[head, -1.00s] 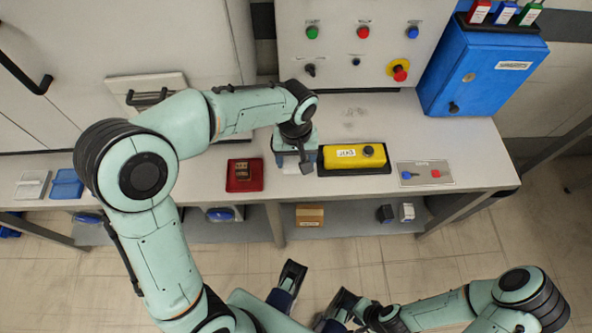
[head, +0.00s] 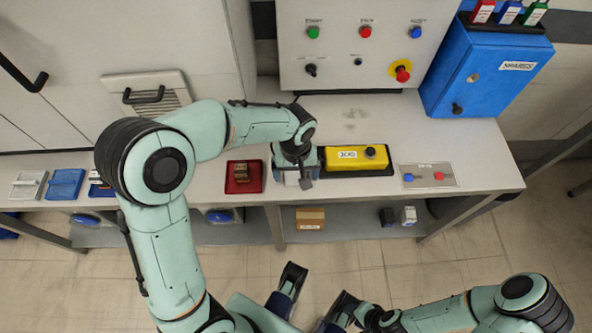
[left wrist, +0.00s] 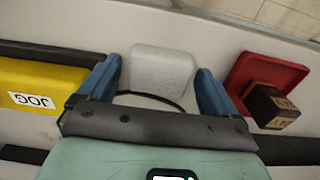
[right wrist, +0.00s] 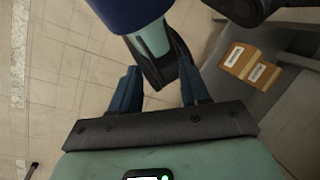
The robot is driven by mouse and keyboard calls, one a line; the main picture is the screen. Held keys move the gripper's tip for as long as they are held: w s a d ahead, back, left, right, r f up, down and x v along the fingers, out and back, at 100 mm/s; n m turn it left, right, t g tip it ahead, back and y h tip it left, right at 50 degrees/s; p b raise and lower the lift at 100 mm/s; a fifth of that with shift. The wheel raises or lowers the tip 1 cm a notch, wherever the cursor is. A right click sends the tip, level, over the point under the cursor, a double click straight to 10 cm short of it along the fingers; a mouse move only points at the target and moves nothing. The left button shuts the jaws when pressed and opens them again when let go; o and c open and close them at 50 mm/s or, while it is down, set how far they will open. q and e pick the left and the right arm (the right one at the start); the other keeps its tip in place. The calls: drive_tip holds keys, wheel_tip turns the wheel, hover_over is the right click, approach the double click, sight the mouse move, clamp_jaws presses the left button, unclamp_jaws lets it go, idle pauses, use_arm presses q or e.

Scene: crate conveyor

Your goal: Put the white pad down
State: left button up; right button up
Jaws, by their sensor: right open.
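The white pad (left wrist: 162,72) is a pale block with rounded corners. In the head view, my left gripper (head: 296,180) is low over the front part of the bench, between the red tray and the yellow JOG box; the pad (head: 291,179) shows only partly there. I cannot tell whether the pad touches the bench top. My right gripper (right wrist: 162,95) is open and empty, away from the bench and above the floor.
The red tray (head: 232,183) with a dark box is left of the pad; the yellow JOG box (head: 350,158) is close on its right. A button panel and a blue cabinet (head: 480,70) stand behind. The bench's front edge is near.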

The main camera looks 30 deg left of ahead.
sight(296, 174)
use_arm(q)
drive_tip(key=shift+r, duration=0.55)
wheel_tip(296, 174, up, 11)
drive_tip(key=p, duration=0.3)
drive_tip(key=shift+r, duration=0.2)
use_arm(e)
drive_tip(key=shift+s+r+g, duration=0.15)
drive_tip(key=shift+s+r, duration=0.15)
drive_tip(key=shift+r, duration=0.35)
drive_tip(key=shift+s+r+g, duration=0.15)
drive_tip(key=shift+s+r, duration=0.15)
drive_tip(key=shift+r, duration=0.3)
